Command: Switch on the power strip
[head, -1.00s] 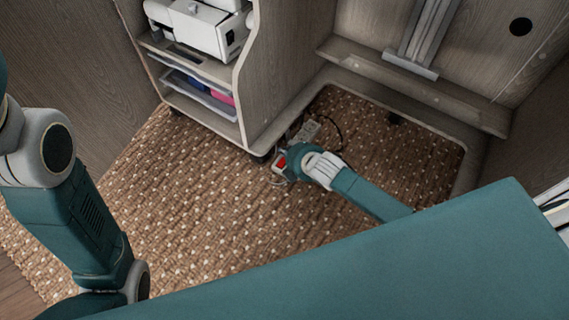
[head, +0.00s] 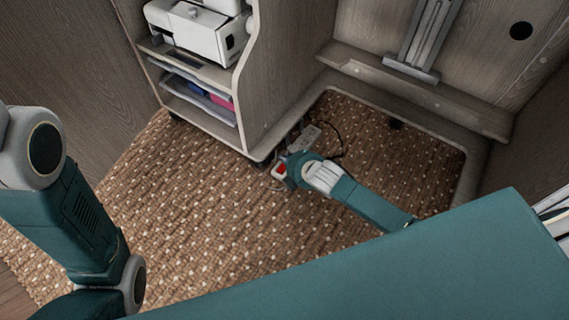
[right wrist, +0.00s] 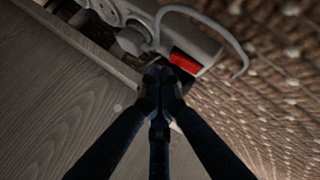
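The white power strip shows in the head view (head: 307,137), on the carpet by the cabinet's lower corner, partly hidden by my right arm. In the right wrist view the power strip (right wrist: 202,45) has a plug in it and a red rocker switch (right wrist: 186,62) near its end. The red switch also shows in the head view (head: 279,170). My right gripper (right wrist: 162,76) is shut and empty, its fingertips together just beside the switch. I cannot tell whether they touch the strip. My left arm shows at the left; its gripper is out of view.
A white cord (right wrist: 235,45) loops round the strip's switch end. A recess edge (head: 420,100) runs behind. Open carpet (head: 190,210) lies to the left.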

